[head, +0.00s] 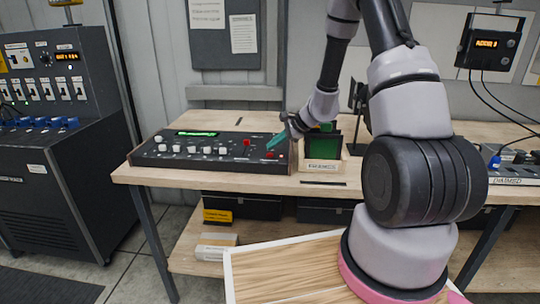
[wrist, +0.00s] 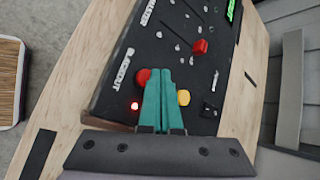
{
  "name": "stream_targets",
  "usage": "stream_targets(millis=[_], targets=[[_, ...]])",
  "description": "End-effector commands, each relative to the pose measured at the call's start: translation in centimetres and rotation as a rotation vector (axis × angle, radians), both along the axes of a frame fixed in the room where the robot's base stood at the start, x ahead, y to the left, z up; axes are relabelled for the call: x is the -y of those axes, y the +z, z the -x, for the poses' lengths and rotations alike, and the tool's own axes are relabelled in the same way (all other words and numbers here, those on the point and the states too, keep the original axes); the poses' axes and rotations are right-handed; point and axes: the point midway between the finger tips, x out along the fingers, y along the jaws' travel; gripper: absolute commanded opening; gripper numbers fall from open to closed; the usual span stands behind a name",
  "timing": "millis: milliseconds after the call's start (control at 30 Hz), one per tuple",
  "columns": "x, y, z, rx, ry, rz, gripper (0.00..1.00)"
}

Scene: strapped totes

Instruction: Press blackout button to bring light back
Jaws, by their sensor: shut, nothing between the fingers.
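The black lighting console (head: 165,156) lies on the wooden bench, with white knobs and a green display. In the wrist view, the BLACKOUT label (wrist: 124,68) is beside a round red button (wrist: 143,75) and a small lit red light (wrist: 134,106). My gripper (wrist: 161,73) has its teal fingers shut together with nothing between them. The fingertips are over the console, just right of the red button, and hide part of it. Contact cannot be told. In the head view my gripper (head: 274,143) points down at the console's right end.
A yellow button (wrist: 184,97) sits close to the fingers' right side. A red control (wrist: 200,47) stands farther up the console. A wooden holder (head: 322,167) with dark green sheets stands just right of the console. A dark switch cabinet (head: 55,180) stands left.

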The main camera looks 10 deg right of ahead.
Motion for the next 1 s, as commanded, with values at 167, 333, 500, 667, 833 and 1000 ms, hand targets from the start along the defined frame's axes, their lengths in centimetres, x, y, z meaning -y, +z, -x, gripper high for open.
stream_targets(millis=[167, 333, 500, 667, 833, 1000], targets=[[0.00, 0.00, 0.00, 0.000, 0.000, 0.000, 0.00], [0.00, -0.01, 0.01, 0.000, 0.000, 0.000, 0.00], [0.00, -0.01, 0.01, 0.000, 0.000, 0.000, 0.00], [0.00, -0.34, 0.02, -0.001, 0.001, 0.000, 0.00], [0.02, -0.84, 0.01, -0.001, 0.001, 0.000, 0.00], [0.02, -0.83, 0.00, 0.000, 0.000, 0.000, 0.00]])
